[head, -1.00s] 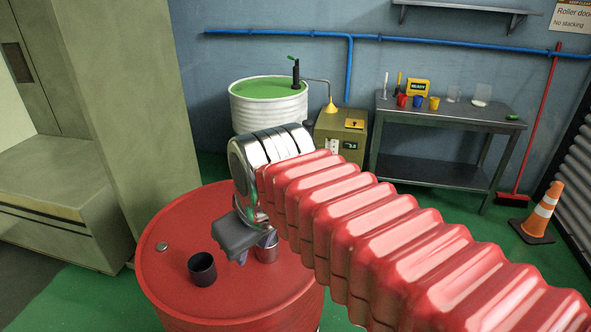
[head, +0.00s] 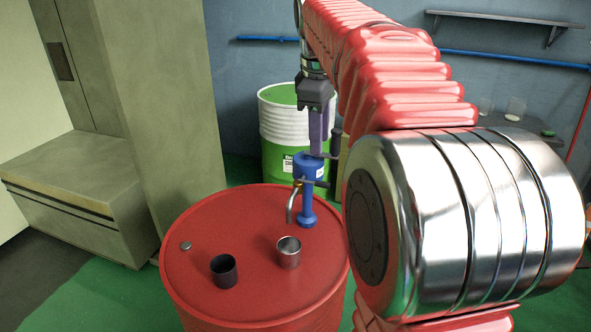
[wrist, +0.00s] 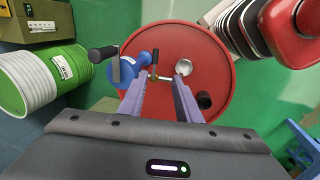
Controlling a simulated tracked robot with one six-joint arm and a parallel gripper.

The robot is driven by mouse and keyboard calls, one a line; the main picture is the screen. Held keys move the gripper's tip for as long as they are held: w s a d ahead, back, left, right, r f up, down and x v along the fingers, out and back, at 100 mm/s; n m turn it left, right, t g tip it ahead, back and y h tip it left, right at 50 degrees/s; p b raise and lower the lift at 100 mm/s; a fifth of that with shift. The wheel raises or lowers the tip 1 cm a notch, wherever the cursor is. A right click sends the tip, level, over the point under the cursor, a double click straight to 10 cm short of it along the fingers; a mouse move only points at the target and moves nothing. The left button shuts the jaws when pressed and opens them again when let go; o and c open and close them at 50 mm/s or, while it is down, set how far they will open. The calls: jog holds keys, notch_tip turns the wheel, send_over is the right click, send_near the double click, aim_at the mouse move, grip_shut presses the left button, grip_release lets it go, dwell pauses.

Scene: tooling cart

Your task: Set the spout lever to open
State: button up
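A blue pump (head: 307,214) stands on the red drum (head: 215,215), with a curved metal spout (head: 291,206) on its left side. In the wrist view the pump (wrist: 146,62) lies at the tops of my fingers. A small dark lever (wrist: 155,58) rises from the brass valve (wrist: 152,76) at the spout's base. Whether it stands open or closed I cannot tell. My gripper (head: 318,154) points down over the pump, fingertips close to its top. In the wrist view my gripper (wrist: 159,80) is open, with nothing clamped. The valve shows between the fingertips; contact is unclear.
A black crank handle (wrist: 103,53) sticks out from the pump. A metal cup (head: 288,253) stands on the drum near the spout, a dark cup (head: 223,271) to its left. A green-and-white drum (head: 280,150) is behind. My arm hides much of the right side.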

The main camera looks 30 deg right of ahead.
aim_at(324, 183)
jog(key=shift+w+d+r, duration=0.1)
jog(key=shift+w+d, duration=0.2)
jog(key=shift+d, duration=0.4)
jog(key=x, duration=1.4)
jog(key=shift+s, duration=0.2)
jog(key=shift+r, duration=0.1)
jog(key=shift+c, duration=0.3)
grip_shut()
